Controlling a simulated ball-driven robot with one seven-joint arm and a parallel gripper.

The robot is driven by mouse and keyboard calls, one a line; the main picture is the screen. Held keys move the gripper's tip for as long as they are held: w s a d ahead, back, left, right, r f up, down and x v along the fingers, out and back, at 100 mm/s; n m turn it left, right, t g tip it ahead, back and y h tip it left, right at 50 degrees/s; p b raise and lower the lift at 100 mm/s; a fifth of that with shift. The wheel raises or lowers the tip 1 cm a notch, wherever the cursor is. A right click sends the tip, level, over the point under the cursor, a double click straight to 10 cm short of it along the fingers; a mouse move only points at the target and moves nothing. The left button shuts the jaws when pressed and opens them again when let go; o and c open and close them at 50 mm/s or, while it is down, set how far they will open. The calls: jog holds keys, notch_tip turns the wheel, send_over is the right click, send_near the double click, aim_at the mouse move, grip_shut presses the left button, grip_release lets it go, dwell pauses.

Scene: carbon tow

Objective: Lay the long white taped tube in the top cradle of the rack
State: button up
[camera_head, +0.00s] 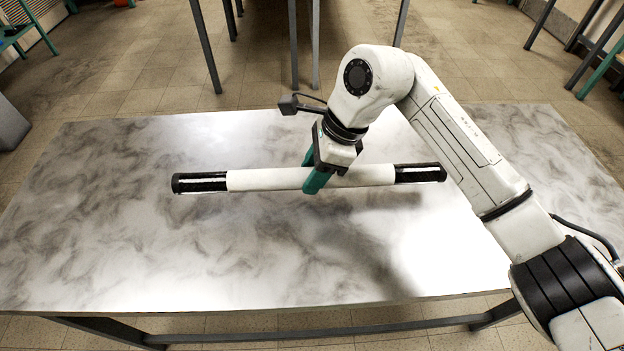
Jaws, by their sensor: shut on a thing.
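The long white taped tube (265,179) has black ends and lies nearly level across the picture, above the middle of the table. My gripper (316,180) has green fingers and is shut on the tube near its middle, from above. A shadow on the table below and to the right suggests that the tube is held above the surface; the exact height is hard to tell. The rack and its top cradle are not in view.
The marbled grey-white table (120,250) is otherwise bare. Its front edge runs along the bottom of the picture. My arm covers the table's right part. Metal legs of other furniture (205,45) stand on the tiled floor behind.

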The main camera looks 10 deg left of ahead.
jog(key=shift+w+a+f, duration=0.15)
jog(key=shift+w+f, duration=0.1)
jog(key=shift+f, duration=0.15)
jog(key=shift+w+f, duration=0.1)
jog(key=shift+f, duration=1.6)
jog(key=o, duration=0.8)
jog(key=shift+f, duration=0.2)
jog(key=o, duration=0.5)
jog(key=shift+c, duration=0.2)
jog(key=shift+r, duration=0.1)
